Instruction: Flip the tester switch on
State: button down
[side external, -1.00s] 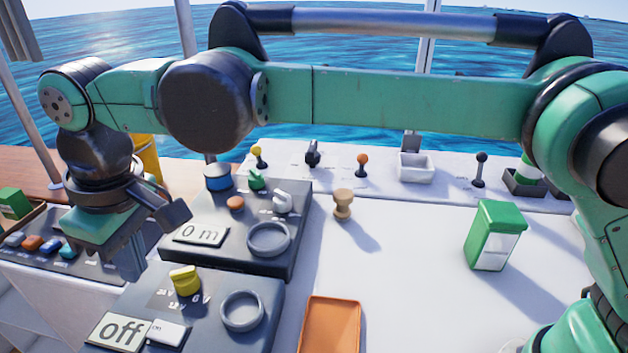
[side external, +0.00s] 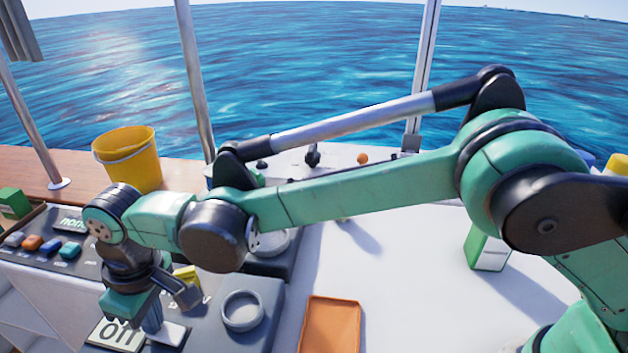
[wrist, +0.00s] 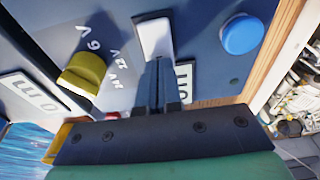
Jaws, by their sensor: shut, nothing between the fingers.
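The tester is a dark grey box (side external: 207,325) at the lower left of the side view. Its display (side external: 112,336) reads "off", partly covered by my gripper. A white rocker switch (side external: 170,334) sits beside the display; it also shows in the wrist view (wrist: 154,36). A yellow knob (wrist: 84,70) with voltage marks is left of the switch there. My gripper (side external: 152,326) points down with its fingers shut and empty. In the wrist view the fingertips (wrist: 157,62) are right at the switch's near end; I cannot tell whether they touch it.
A round grey ring (side external: 242,311) is on the tester. An orange tray (side external: 330,325) lies to its right. A blue button (wrist: 240,34) shows in the wrist view. A panel with coloured buttons (side external: 50,247) is at left, and a yellow bucket (side external: 128,160) stands behind.

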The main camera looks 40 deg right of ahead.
aim_at(175, 333)
jog(key=shift+f, duration=0.25)
jog(key=shift+s+d+r, duration=0.3)
jog(key=shift+s+d, duration=0.2)
dwell(0.3)
jog(key=shift+s+d+r, duration=0.15)
jog(key=shift+r, duration=1.25)
jog(key=shift+s+d+r, duration=0.15)
jog(key=shift+r, duration=1.25)
